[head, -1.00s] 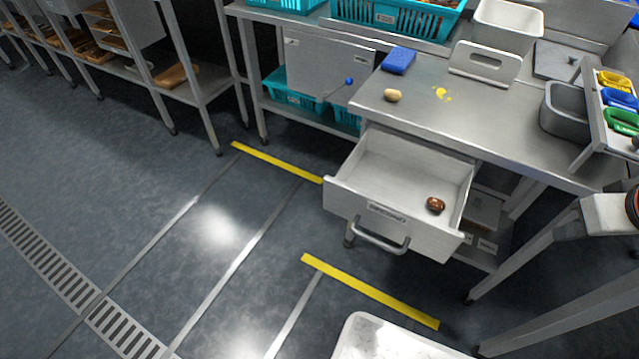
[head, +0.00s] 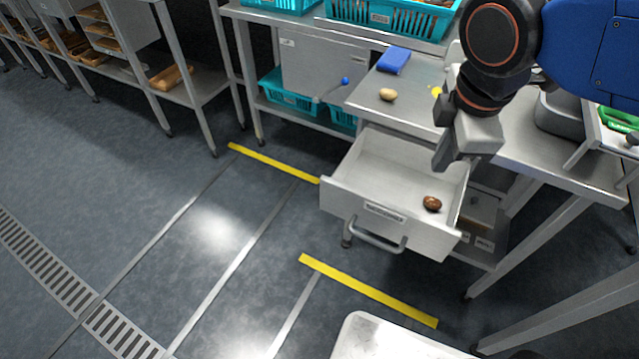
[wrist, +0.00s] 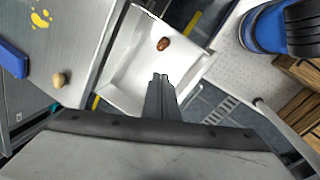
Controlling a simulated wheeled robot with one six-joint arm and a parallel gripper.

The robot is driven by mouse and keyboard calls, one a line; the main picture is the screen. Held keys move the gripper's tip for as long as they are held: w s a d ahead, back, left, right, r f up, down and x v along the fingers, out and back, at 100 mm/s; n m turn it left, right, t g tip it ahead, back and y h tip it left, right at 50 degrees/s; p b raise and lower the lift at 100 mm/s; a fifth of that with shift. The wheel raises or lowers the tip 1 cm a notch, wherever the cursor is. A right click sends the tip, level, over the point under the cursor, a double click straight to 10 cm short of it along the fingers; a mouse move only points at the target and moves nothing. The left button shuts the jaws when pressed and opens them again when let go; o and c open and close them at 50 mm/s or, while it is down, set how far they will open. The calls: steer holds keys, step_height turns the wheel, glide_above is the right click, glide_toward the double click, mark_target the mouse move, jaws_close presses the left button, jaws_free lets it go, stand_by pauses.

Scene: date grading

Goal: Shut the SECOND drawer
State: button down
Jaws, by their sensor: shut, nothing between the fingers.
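The drawer (head: 362,213) under the steel bench stands pulled far out. It has a label on its front and a grey bar handle (head: 378,239). A brown date (head: 432,203) lies inside it near the right side. My gripper (head: 452,162) is shut and empty, above the right rear part of the drawer in the head view. In the wrist view my gripper (wrist: 160,82) points toward the open drawer (wrist: 128,62), with the date (wrist: 163,44) beyond the fingertips. I cannot tell whether the fingers touch the drawer. The handle is not clear in the wrist view.
Teal crates (head: 395,18) stand behind. A white-topped surface (head: 385,340) stands in front. The floor left of the drawer is clear.

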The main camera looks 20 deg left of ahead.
steer(key=s+a+n, duration=0.7)
steer(key=a, duration=0.3)
steer(key=s+a+n, duration=0.6)
steer(key=a, duration=0.5)
steer(key=w+f, duration=0.6)
steer(key=f, duration=0.3)
steer(key=shift+d+f+h, duration=0.3)
steer(key=shift+d+f, duration=0.05)
steer(key=shift+f, duration=0.05)
steer(key=w, duration=0.7)
steer(key=w+d, duration=0.1)
steer(key=w, duration=1.2)
steer(key=shift+w+d+r, duration=0.1)
steer(key=shift+w+d, duration=0.2)
steer(key=shift+w, duration=0.05)
steer(key=shift+w+r, duration=0.1)
